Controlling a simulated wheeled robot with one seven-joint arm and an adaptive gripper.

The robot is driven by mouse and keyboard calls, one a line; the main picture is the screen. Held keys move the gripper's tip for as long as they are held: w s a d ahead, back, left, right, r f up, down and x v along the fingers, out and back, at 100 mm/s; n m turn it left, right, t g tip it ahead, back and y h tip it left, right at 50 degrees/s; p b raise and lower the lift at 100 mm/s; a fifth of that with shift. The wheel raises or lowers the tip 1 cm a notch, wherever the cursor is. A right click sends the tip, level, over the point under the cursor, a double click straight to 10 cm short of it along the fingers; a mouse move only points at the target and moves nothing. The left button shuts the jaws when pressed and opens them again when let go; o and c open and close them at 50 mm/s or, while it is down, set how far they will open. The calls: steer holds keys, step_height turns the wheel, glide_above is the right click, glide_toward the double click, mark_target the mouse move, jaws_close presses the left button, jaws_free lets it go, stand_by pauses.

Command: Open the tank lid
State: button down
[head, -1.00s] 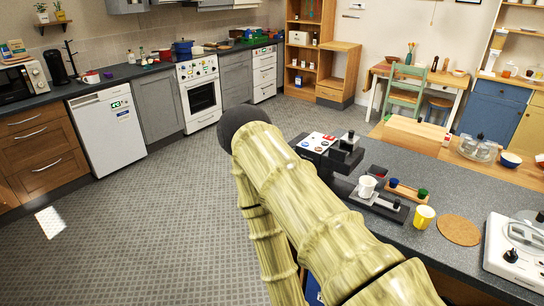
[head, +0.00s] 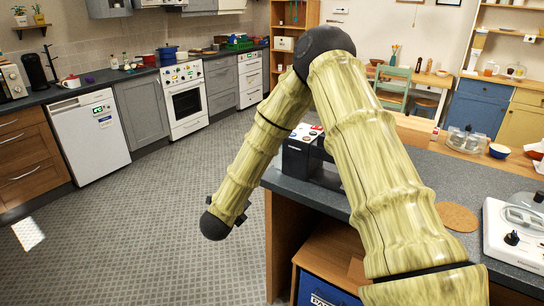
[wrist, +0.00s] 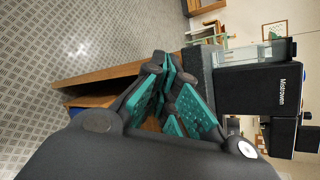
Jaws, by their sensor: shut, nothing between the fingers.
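In the head view the black machine (head: 300,150) stands at the island's left end, partly behind my arm, with coloured buttons on top. My gripper cannot be made out in the head view.
The dark island counter (head: 325,203) runs right, with a cork mat (head: 457,217) and a white appliance (head: 515,238) on it. A wooden shelf below holds a blue box (head: 322,291). The tiled floor (head: 130,240) left of the island is clear.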

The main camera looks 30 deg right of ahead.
steer(key=w+d+r+m+g+h+b, duration=0.1)
steer(key=d+r+m+g+h, duration=0.1)
steer(key=d+r+m, duration=0.35)
steer(key=w+d+r+m+g+h+b, duration=0.1)
steer(key=w+d+r+m+g+h, duration=0.1)
steer(key=r+m, duration=0.6)
steer(key=shift+m, duration=0.55)
steer(key=x, duration=0.3)
steer(key=p+x, duration=0.1)
steer(key=x, duration=0.2)
steer(key=p+x, duration=0.1)
steer(key=x, duration=0.3)
steer(key=shift+s+a+f, duration=0.1)
steer(key=shift+a+f, duration=0.05)
steer(key=shift+f, duration=0.15)
steer(key=shift+r+p, duration=0.55)
steer(key=shift+r, duration=0.05)
step_height(320, 180, up, 3)
steer(key=shift+f+p, duration=0.25)
steer(key=shift+p, duration=0.25)
steer(key=shift+r+y, duration=0.15)
steer(key=shift+y, duration=0.15)
